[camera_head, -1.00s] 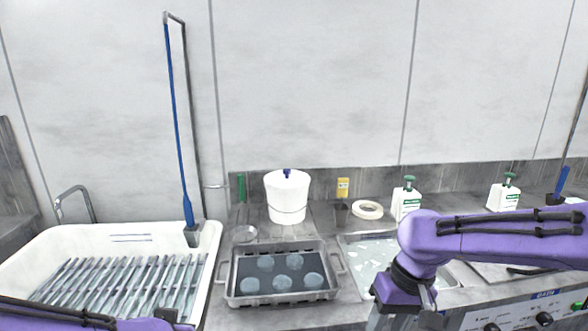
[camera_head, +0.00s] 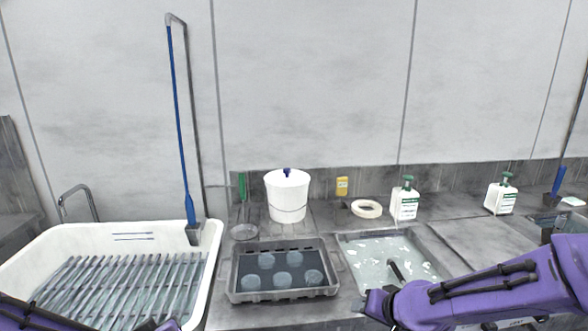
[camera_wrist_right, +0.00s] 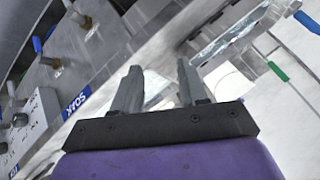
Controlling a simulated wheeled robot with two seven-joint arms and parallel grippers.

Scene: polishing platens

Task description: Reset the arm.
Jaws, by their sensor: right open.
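My right arm (camera_head: 480,297) comes in low from the right in the head view, its wrist end near the bottom edge below the sink. Its gripper does not show clearly there. In the right wrist view my right gripper (camera_wrist_right: 157,82) has its two grey fingers apart with nothing between them. It is tilted over the bench side, with a panel of knobs to the left. Parts of my left arm (camera_head: 35,317) show at the bottom left corner of the head view. The left gripper is outside the picture.
A grey tray (camera_head: 233,270) with several round discs stands mid-bench, between a white basin (camera_head: 212,240) holding a rack and a sink (camera_head: 432,238) with white bits. A white bucket (camera_head: 287,195), tape roll (camera_head: 366,208) and two pump bottles (camera_head: 405,203) (camera_head: 500,198) stand behind.

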